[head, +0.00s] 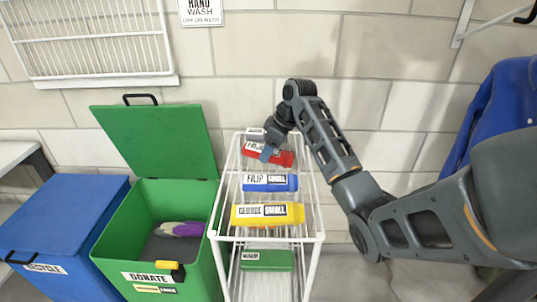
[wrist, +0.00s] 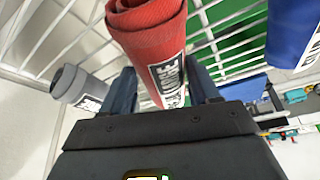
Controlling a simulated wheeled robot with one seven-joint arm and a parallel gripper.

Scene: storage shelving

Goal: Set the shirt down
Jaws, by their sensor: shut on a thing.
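A red rolled shirt (head: 282,158) with a white and black label is at the upper rack shelf's back part, between a grey rolled shirt (head: 255,135) and a blue rolled shirt (head: 284,183). My gripper (head: 268,153) reaches down onto it from above. In the wrist view the red shirt (wrist: 152,35) lies between the two fingers of my gripper (wrist: 162,88), which are shut on it. The grey roll (wrist: 76,86) is on one side and the blue roll (wrist: 292,35) on the other. I cannot tell whether the red shirt touches the shelf wires.
A yellow roll (head: 250,215) lies at the front of the white wire rack (head: 318,237); a green roll (head: 267,260) is lower. Left stand an open green donate bin (head: 204,262) holding a purple and grey item (head: 182,229), and a closed blue recycle bin (head: 62,215). Blue cloth (head: 497,105) hangs right.

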